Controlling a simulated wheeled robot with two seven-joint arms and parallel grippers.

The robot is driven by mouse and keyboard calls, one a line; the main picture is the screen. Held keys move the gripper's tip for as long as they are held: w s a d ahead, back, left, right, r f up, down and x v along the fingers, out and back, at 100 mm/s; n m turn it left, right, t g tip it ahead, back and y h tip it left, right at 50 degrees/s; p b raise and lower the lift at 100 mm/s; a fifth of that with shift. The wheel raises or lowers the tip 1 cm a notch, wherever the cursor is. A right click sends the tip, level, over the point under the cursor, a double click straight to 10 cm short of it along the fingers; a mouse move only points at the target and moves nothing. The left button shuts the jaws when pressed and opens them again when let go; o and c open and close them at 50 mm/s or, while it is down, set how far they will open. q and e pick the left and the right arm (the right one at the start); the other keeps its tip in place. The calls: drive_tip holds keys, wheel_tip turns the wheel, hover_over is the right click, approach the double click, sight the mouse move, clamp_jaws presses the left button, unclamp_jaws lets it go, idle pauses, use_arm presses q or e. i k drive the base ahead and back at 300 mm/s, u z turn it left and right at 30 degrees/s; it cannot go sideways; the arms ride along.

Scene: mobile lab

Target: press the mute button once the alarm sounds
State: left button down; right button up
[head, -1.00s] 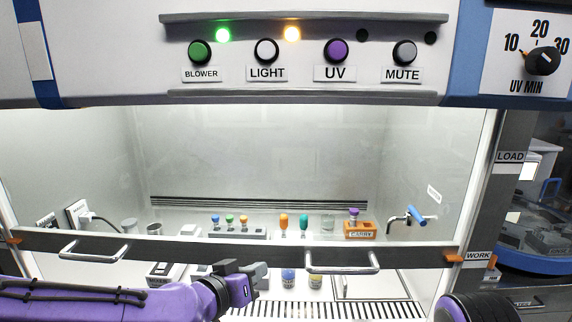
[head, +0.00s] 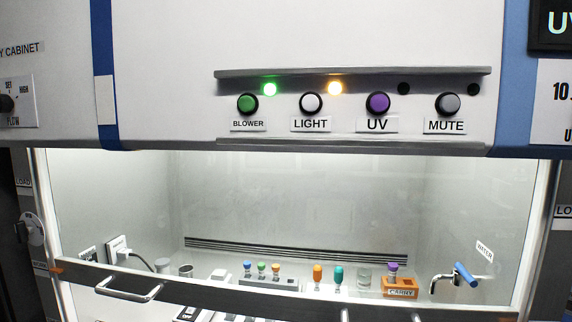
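The grey mute button (head: 447,104) is at the right end of the cabinet's control panel, above its MUTE label (head: 445,126). The green blower button (head: 247,103), white light button (head: 311,103) and purple UV button (head: 377,103) are to its left. A green lamp (head: 269,89) and an amber lamp (head: 335,88) are lit. The two lamps (head: 403,88) above UV and MUTE are dark. Neither of my grippers shows in the head view now.
The sash bar (head: 250,293) with its handle (head: 128,290) crosses the cabinet front. Behind it stand capped tubes, an orange carry rack (head: 399,287) and a blue-handled tap (head: 465,274). A flow dial (head: 7,103) is at the far left. The space before the panel is clear.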

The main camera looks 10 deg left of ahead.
sight(449, 104)
drive_tip(key=z, duration=0.55)
drive_tip(key=k, duration=1.2)
drive_tip(key=u, duration=0.5)
